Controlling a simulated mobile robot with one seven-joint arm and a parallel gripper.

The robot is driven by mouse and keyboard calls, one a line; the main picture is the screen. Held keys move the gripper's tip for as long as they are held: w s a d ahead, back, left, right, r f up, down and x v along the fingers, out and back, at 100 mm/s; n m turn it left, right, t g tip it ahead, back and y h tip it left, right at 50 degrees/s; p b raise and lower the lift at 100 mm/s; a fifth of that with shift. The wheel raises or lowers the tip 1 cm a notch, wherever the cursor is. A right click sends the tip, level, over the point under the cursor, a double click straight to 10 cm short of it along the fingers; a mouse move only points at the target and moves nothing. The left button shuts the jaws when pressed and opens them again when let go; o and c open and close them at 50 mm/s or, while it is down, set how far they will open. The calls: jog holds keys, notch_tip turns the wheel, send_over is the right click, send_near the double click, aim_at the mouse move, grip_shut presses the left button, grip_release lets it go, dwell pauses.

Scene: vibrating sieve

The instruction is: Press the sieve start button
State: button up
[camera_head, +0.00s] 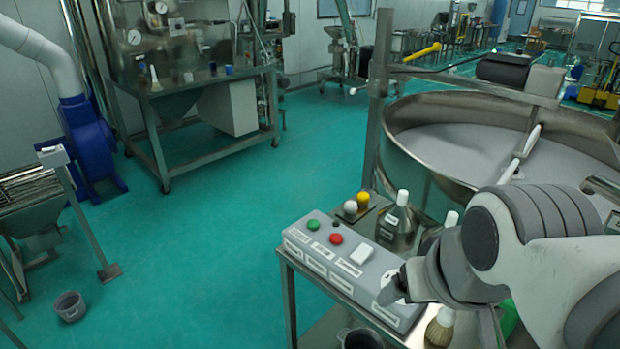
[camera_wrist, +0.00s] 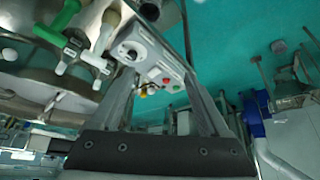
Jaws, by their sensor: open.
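The grey control box (camera_head: 325,262) sits on a small stand beside the sieve. On its top are a green button (camera_head: 313,225), a small black knob, a red button (camera_head: 336,239) and a white switch (camera_head: 362,254). Its label text is too small to read. My gripper (camera_head: 392,292) is over the near right end of the box, apart from the green and red buttons, and hides part of that end. In the wrist view my gripper (camera_wrist: 160,78) has its fingers spread and nothing between them. The box (camera_wrist: 150,48) shows beyond the fingers, with a dial and the red button (camera_wrist: 166,80).
The large round sieve (camera_head: 450,140) stands behind the box. A metal flask (camera_head: 397,222), a white and a yellow capped item (camera_head: 363,199), and a brush (camera_head: 440,328) are close by. A dark bucket (camera_head: 361,338) is below.

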grip_shut()
dwell(0.5)
dwell(1.4)
